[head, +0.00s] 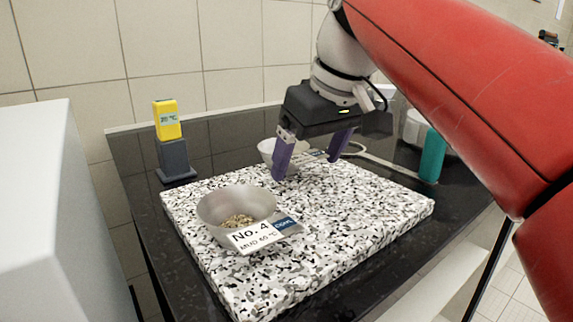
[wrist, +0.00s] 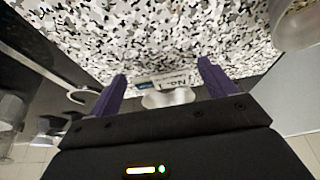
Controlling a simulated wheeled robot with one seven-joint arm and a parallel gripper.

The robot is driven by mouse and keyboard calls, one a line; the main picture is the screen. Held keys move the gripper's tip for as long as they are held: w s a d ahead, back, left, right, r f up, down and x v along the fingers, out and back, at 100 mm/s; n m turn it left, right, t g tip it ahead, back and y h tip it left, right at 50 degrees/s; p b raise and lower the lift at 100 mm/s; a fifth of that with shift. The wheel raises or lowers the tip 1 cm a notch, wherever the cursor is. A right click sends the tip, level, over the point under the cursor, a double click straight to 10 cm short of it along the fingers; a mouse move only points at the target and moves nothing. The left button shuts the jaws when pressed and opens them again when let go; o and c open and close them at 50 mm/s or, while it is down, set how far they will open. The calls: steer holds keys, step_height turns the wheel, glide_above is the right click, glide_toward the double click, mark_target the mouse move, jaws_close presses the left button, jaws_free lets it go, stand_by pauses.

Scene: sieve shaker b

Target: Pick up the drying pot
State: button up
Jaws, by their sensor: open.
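Two small bowl-shaped pots, each with a label card, are in view; I cannot tell which is the drying pot. The rear pot (head: 266,147) is pale and partly hidden behind my gripper. In the wrist view this rear pot (wrist: 168,98) appears between my purple fingers, partly hidden by the gripper body. My gripper (head: 311,160) is open and empty, close to the rear pot.
The pots are by a speckled slab (head: 335,215) on a black bench (head: 200,140). A yellow meter (head: 167,121) on a dark stand is at the back left. A teal cylinder (head: 432,155) and white equipment (head: 414,124) stand at the right. The slab's right half is clear.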

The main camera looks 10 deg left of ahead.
steer(key=shift+w+a+f, duration=0.1)
steer(key=shift+a+f, duration=0.05)
steer(key=shift+f, duration=0.35)
steer(key=c, duration=1.1)
steer(key=shift+r, duration=0.15)
